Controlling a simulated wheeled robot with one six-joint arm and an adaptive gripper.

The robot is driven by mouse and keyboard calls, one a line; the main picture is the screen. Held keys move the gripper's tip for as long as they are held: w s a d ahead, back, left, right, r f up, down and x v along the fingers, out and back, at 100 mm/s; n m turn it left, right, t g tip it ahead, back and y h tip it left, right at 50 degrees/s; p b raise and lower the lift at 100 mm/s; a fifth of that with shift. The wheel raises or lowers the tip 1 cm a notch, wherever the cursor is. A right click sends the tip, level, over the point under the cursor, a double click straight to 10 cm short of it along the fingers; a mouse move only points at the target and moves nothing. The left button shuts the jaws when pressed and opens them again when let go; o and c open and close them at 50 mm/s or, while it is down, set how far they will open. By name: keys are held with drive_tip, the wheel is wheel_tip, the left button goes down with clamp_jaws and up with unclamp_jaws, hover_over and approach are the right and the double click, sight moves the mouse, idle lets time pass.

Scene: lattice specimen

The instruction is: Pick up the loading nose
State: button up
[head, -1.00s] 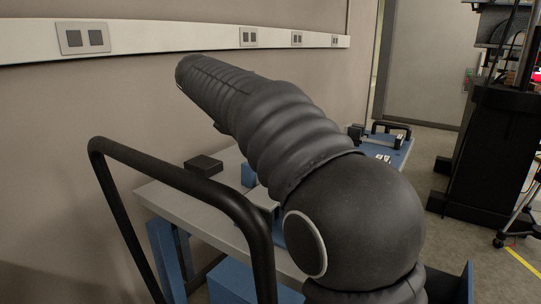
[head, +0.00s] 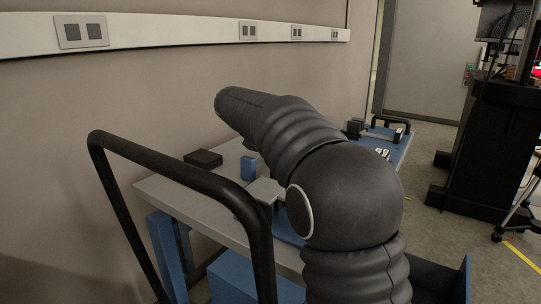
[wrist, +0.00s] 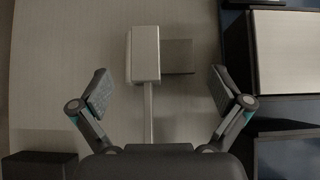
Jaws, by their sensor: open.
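In the wrist view, a pale grey block with a narrow stem (wrist: 144,58), which looks like the loading nose, lies ahead of my gripper (wrist: 159,92), roughly in line with the gap between its fingers. A darker grey square patch (wrist: 178,56) adjoins its right side. My gripper's two fingers are spread wide apart with nothing between their tips. In the head view my arm hides the gripper. A pale grey piece (head: 266,189) on the table there may be the same part, but I cannot tell for sure.
The grey table (head: 172,196) stands along the wall. A black block (head: 203,158) and a small blue block (head: 248,168) stand on it. The black block also shows low left in the wrist view (wrist: 40,166). A blue-framed pale panel (wrist: 285,55) lies right.

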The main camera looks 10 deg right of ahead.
drive_tip(key=shift+w+d+f, duration=0.3)
drive_tip(key=shift+f, duration=0.2)
drive_tip(key=shift+c, duration=0.2)
drive_tip(key=c, duration=1.2)
drive_tip(key=shift+r, duration=0.1)
drive_tip(key=shift+c, duration=1.1)
drive_tip(key=shift+r, duration=0.1)
